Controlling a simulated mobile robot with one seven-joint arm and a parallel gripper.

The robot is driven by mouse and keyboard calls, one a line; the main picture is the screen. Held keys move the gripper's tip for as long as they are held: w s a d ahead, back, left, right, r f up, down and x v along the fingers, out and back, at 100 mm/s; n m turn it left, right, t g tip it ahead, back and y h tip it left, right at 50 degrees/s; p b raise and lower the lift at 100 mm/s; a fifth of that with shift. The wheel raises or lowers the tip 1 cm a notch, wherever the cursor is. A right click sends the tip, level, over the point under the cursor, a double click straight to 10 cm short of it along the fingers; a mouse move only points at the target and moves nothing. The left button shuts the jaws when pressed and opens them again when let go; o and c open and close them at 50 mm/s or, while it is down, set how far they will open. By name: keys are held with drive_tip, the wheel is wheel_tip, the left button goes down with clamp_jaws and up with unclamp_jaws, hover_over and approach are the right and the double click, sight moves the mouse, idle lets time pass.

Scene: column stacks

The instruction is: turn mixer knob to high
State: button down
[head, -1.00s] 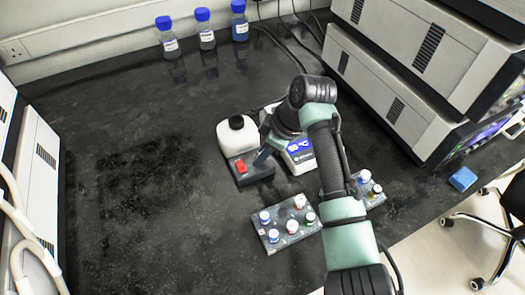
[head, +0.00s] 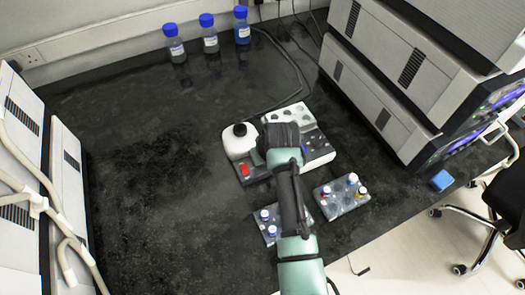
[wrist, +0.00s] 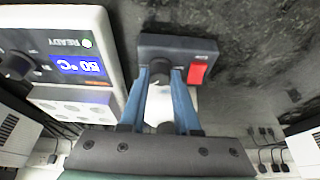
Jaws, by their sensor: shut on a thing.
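The mixer has a white body (head: 238,141) with a round black top and a dark base with a red switch (head: 245,170). In the wrist view its dark base (wrist: 152,42) fills the top middle, with the red switch (wrist: 197,74) at right. My gripper (wrist: 160,72) has its two blue fingers against the front of that base, shut on the knob. The knob is mostly hidden between the fingertips, so its setting cannot be read. In the head view my arm covers the fingers and the knob.
A heating block (head: 318,145) with a lit display (wrist: 80,66) stands close beside the mixer. Two vial racks (head: 342,197) (head: 272,232) stand nearer the front. Blue-capped bottles (head: 209,38) line the back. Large instruments (head: 400,70) stand at right. The bench left of the mixer is clear.

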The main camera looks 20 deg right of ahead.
drive_tip(key=m+h+p, duration=0.1)
drive_tip(key=m, duration=0.1)
drive_tip(key=m+p, duration=0.1)
drive_tip(key=m, duration=0.1)
drive_tip(key=shift+w+a+r+m+h, duration=0.1)
drive_tip(key=shift+a+r+m+h, duration=0.1)
drive_tip(key=shift+m+h, duration=0.15)
drive_tip(key=shift+f+m+g+h, duration=0.1)
drive_tip(key=shift+m+g+h, duration=0.2)
drive_tip(key=shift+m, duration=0.7)
drive_tip(key=shift+f+m+g+h, duration=0.1)
drive_tip(key=shift+m+g+h, duration=0.2)
drive_tip(key=shift+m, duration=0.65)
drive_tip(key=c, duration=0.6)
unclamp_jaws()
drive_tip(key=p+v, duration=0.1)
drive_tip(key=v, duration=1.2)
drive_tip(key=shift+a, duration=0.15)
